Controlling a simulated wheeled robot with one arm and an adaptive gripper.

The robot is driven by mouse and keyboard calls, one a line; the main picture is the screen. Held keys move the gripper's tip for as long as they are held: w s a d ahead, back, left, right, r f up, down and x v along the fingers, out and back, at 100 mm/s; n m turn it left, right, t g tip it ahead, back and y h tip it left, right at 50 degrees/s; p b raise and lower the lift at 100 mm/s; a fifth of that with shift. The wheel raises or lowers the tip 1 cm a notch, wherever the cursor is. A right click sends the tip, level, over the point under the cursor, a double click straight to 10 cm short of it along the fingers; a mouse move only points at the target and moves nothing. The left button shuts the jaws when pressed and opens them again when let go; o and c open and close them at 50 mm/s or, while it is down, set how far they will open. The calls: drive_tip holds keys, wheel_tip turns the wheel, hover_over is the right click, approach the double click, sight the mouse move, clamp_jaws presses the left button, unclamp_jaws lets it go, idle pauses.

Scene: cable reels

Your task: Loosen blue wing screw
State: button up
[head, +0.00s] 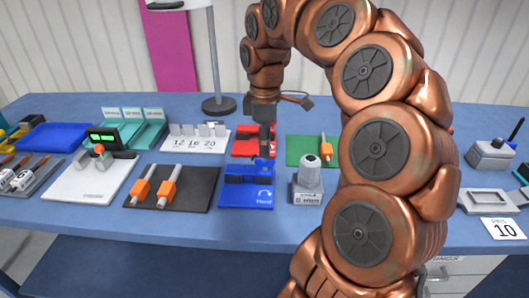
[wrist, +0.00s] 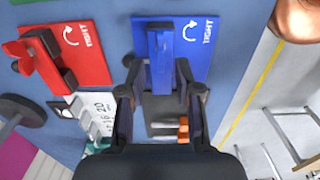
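In the head view, the blue plate (head: 247,197) lies near the table's front edge, with the screw (head: 262,169) partly hidden under my gripper. My gripper (wrist: 158,72) is over the plate and pointing down. Its two fingers are spread, one on each side of the blue bar. Gaps seem to show between fingers and bar; I cannot tell the exact height of the fingertips.
A red plate with a red wing bar (wrist: 52,62) lies behind the blue one. A black mat with orange-ended connectors (head: 170,190) lies to the left. A grey device (head: 308,180) stands close to the right. A lamp (head: 219,102) stands behind.

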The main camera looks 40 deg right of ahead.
sight(265, 159)
wheel_tip(265, 159, up, 8)
idle(0.5)
idle(0.5)
